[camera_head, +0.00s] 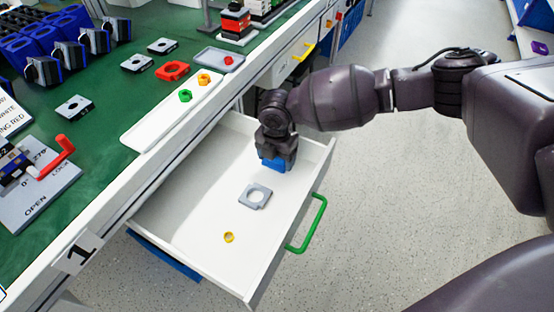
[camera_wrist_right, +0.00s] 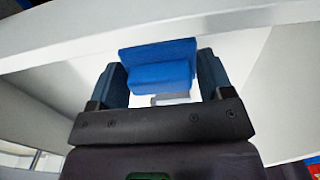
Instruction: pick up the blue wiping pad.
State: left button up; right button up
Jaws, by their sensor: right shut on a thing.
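The blue wiping pad (camera_head: 273,163) is at the fingertips of my right gripper (camera_head: 278,155), over the far part of the open white drawer (camera_head: 190,225). In the right wrist view the blue pad (camera_wrist_right: 160,65) sits between the two dark fingers of the right gripper (camera_wrist_right: 162,80), which are shut on it. I cannot tell for certain whether the pad is clear of the drawer floor. My left gripper is not in view.
In the drawer lie a grey square plate with a hole (camera_head: 255,196) and a small yellow ring (camera_head: 229,237). The drawer has a green handle (camera_head: 307,224). The green bench (camera_head: 110,95) above holds switch parts, a white tray (camera_head: 150,128) and a red lever (camera_head: 57,157).

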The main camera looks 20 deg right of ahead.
pick_arm(q)
jog(key=p, duration=0.2)
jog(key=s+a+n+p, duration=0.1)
jog(key=p, duration=0.1)
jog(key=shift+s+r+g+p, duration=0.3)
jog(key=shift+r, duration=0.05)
pick_arm(e)
notch_tip(320, 180, up, 18)
jog(key=shift+r, duration=0.15)
